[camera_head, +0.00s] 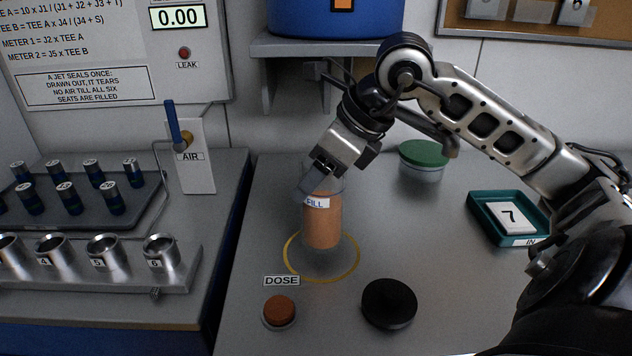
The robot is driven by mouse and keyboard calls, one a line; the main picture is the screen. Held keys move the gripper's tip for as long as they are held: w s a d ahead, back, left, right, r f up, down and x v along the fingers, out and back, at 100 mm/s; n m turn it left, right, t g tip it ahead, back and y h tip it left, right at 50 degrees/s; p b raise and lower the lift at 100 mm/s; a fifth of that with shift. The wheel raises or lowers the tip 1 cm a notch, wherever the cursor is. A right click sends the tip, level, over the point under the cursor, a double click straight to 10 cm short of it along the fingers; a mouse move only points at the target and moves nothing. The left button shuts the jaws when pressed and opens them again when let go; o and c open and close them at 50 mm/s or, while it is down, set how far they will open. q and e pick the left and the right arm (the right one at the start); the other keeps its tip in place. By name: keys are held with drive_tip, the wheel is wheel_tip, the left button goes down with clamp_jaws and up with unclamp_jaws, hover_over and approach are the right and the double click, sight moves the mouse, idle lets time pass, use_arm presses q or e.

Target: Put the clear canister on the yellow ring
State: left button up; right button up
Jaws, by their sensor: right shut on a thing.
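The clear canister (321,228) has a FILL label and brownish-orange contents or background showing in its lower part. It stands roughly upright, and its base appears inside the outline of the yellow ring (358,262), towards the back of it. I cannot tell whether the base touches the table or hangs just above it. My right gripper (320,178) comes down from above and is shut on the canister at its top. The fingertips partly hide the canister's rim. My left gripper is not in view.
An orange DOSE button (279,311) and a black lid (389,304) lie in front of the ring. A green-lidded tub (422,160) stands behind right. A teal tray (509,219) with a 7 card is at right. Metal cups (161,252) and blue cartridges (111,198) stand left.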

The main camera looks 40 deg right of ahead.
drive_tip(key=shift+f+b, duration=0.55)
drive_tip(key=shift+f, duration=1)
drive_tip(key=o, duration=1.5)
drive_tip(key=shift+r, duration=0.1)
drive_tip(key=shift+r+p, duration=0.4)
drive_tip(key=shift+p, duration=0.1)
drive_tip(key=b+v, duration=0.1)
drive_tip(key=v, duration=1)
drive_tip(key=shift+s+d+r+b, duration=0.2)
drive_tip(key=shift+s+b, duration=0.1)
drive_tip(key=shift+b, duration=0.1)
